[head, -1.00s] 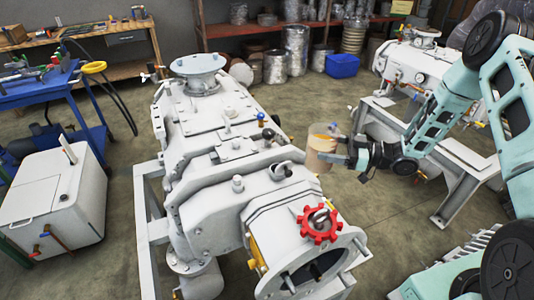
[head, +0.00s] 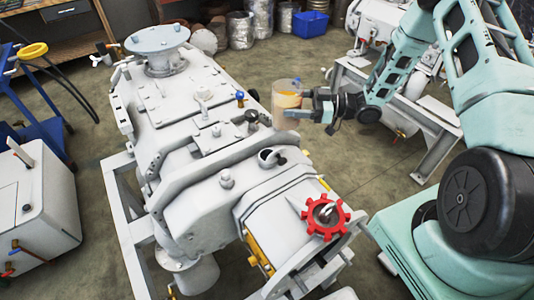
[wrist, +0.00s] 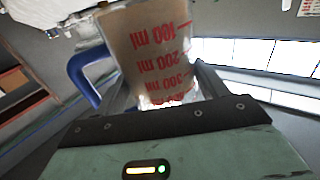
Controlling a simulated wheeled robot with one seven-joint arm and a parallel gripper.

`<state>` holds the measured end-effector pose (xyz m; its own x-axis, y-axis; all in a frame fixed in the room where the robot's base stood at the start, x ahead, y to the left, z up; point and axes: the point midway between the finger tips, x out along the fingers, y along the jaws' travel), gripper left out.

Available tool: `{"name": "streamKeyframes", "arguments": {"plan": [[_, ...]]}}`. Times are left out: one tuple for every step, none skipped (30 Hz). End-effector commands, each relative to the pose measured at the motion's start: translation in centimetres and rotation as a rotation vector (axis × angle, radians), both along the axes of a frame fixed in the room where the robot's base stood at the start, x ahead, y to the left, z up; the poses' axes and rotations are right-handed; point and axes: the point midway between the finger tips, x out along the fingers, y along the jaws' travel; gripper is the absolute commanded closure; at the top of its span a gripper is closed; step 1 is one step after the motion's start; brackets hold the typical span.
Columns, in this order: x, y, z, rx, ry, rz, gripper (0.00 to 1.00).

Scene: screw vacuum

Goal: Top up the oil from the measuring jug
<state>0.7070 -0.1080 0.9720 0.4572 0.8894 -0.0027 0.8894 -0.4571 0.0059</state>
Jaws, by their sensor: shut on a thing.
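The measuring jug (head: 286,101) is clear, with amber oil in it, and looks about upright in the head view. My gripper (head: 303,107) is shut on it from the right. The jug is in the air by the right side of the large grey vacuum pump (head: 189,205). A short pipe stub with a dark open mouth (head: 269,157) stands on the pump, below and left of the jug and apart from it. In the wrist view the jug (wrist: 150,45) shows red millilitre marks and a blue handle (wrist: 82,75) at its left. Its rim is cut off there.
A second machine on a grey stand (head: 425,125) is behind my arm. Floor between them is clear.

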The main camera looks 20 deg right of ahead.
Motion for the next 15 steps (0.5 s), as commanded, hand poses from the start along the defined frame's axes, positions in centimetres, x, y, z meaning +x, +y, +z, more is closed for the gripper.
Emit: {"name": "streamKeyframes", "arguments": {"plan": [[0.00,0.06,0.23,-0.005,-0.007,0.000,0.68],[-0.02,0.09,0.28,-0.010,-0.011,0.000,0.68],[-0.05,0.13,0.33,-0.017,-0.017,0.000,0.68],[-0.08,0.15,0.38,-0.024,-0.023,0.000,0.68],[-0.10,0.20,0.43,-0.032,-0.030,0.000,0.68],[-0.15,0.25,0.52,-0.043,-0.038,0.000,0.68],[-0.19,0.29,0.59,-0.052,-0.047,0.000,0.68],[-0.23,0.35,0.67,-0.062,-0.056,0.000,0.68],[-0.31,0.43,0.76,-0.077,-0.068,0.000,0.68],[-0.37,0.51,0.81,-0.088,-0.077,0.000,0.68],[-0.43,0.57,0.85,-0.101,-0.087,0.000,0.68],[-0.49,0.65,0.91,-0.116,-0.099,0.000,0.68],[-0.53,0.70,0.99,-0.128,-0.111,0.000,0.68],[-0.60,0.76,1.07,-0.138,-0.120,0.000,0.68],[-0.69,0.88,1.08,-0.154,-0.133,0.000,0.68]]}}
